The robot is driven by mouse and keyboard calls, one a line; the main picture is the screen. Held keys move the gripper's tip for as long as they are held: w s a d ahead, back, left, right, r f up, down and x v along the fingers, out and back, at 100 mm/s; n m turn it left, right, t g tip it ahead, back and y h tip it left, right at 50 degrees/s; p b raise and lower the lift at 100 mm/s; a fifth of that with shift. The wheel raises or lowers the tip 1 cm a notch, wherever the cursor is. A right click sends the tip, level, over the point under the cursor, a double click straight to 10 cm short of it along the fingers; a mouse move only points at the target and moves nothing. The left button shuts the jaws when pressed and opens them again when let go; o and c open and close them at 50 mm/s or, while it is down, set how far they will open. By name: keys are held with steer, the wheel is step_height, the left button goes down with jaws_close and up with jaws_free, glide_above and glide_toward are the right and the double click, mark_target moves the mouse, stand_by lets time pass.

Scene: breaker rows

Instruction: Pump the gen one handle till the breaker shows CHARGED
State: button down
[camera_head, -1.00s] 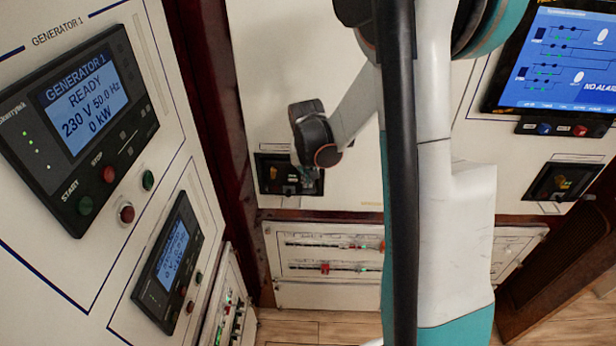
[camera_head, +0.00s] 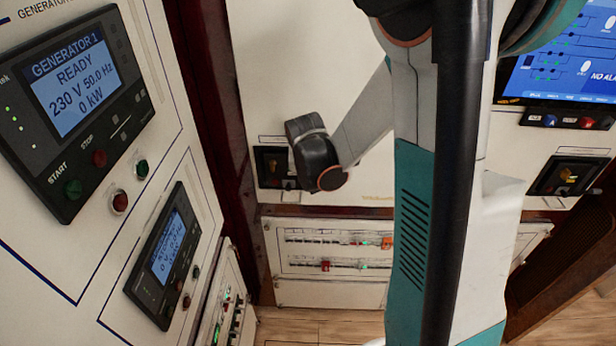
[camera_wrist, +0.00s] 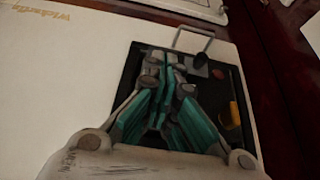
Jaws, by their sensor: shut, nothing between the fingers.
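The generator one breaker (camera_head: 270,165) is a dark recessed unit in the pale panel left of centre in the head view, partly covered by my wrist. In the wrist view its black face (camera_wrist: 232,88) shows a yellow-orange part (camera_wrist: 234,113), a dark knob (camera_wrist: 218,73) and a thin pale metal frame (camera_wrist: 193,40) at the upper edge. I cannot tell which part is the pump handle, nor read any charge flag. My gripper (camera_wrist: 168,68) is shut and empty, its teal fingers in front of the breaker face. Whether it touches anything is unclear. The wrist hides the fingers in the head view.
The generator 1 controller (camera_head: 80,100) reads READY, 230 V 50.0 Hz, 0 kW. A second controller (camera_head: 165,255) sits below it. A breaker row panel (camera_head: 330,245) lies under the breaker. Another breaker (camera_head: 568,176) and a screen (camera_head: 560,60) are at right.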

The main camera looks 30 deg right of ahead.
steer(key=s+f+t+b, duration=0.1)
steer(key=b, duration=0.1)
steer(key=s+a+f+t+h+b, duration=0.1)
steer(key=b, duration=0.2)
steer(key=shift+s+a+f+t+h, duration=0.15)
steer(key=shift+a+f+t+h, duration=0.05)
steer(key=shift+a+t+h, duration=0.1)
steer(key=shift+s+a+f+b, duration=0.1)
steer(key=shift+s+f+b, duration=0.1)
steer(key=shift+b, duration=0.25)
